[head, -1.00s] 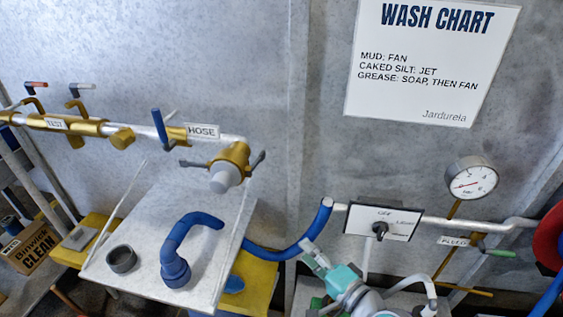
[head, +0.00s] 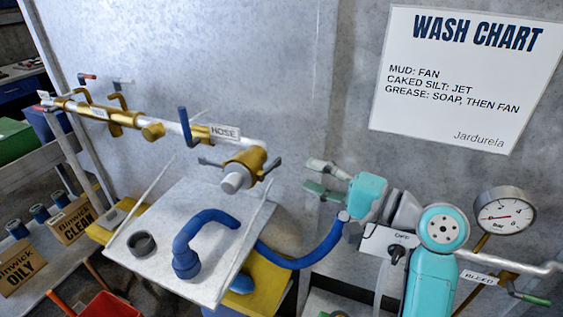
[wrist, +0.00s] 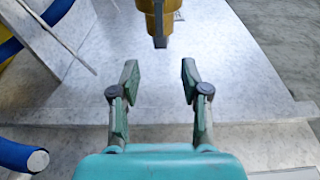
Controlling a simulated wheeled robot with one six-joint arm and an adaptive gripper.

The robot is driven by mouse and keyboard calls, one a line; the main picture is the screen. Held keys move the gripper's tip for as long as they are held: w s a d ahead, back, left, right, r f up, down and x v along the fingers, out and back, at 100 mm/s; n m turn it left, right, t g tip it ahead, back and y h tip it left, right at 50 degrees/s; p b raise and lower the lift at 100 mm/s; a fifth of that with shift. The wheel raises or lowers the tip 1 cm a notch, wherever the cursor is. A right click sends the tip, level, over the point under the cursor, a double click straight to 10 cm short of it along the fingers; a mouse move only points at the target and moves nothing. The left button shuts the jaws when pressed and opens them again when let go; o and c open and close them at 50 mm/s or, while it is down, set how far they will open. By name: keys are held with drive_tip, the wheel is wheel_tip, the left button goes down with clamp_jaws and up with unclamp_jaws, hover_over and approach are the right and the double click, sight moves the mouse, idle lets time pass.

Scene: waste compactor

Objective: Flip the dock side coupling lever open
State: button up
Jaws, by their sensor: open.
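A brass coupling (head: 245,165) with a grey cap hangs at the end of the pipe by the HOSE label. A grey lever (head: 209,162) sticks out on its left, and another grey lever (head: 269,168) sticks out on its right toward my gripper. No marking shows which is the dock side one. My gripper (head: 317,178) is open and empty, to the right of the coupling and apart from it. In the wrist view, a brass part with a grey tip (wrist: 159,40) stands beyond the open fingers (wrist: 159,85), near the top edge.
A blue hose (head: 183,258) rests on a white tray (head: 150,280) below the coupling, beside a dark ring (head: 142,243). A blue-handled valve (head: 185,125) sits on the pipe. A switch panel (head: 378,240) and gauge (head: 504,215) are at the right, behind my arm.

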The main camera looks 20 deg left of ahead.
sight(279, 163)
drive_tip(key=a, duration=0.3)
drive_tip(key=w+a, duration=0.1)
drive_tip(key=a, duration=0.4)
drive_tip(key=shift+w+a, duration=0.15)
drive_tip(key=shift+a, duration=0.25)
clamp_jaws()
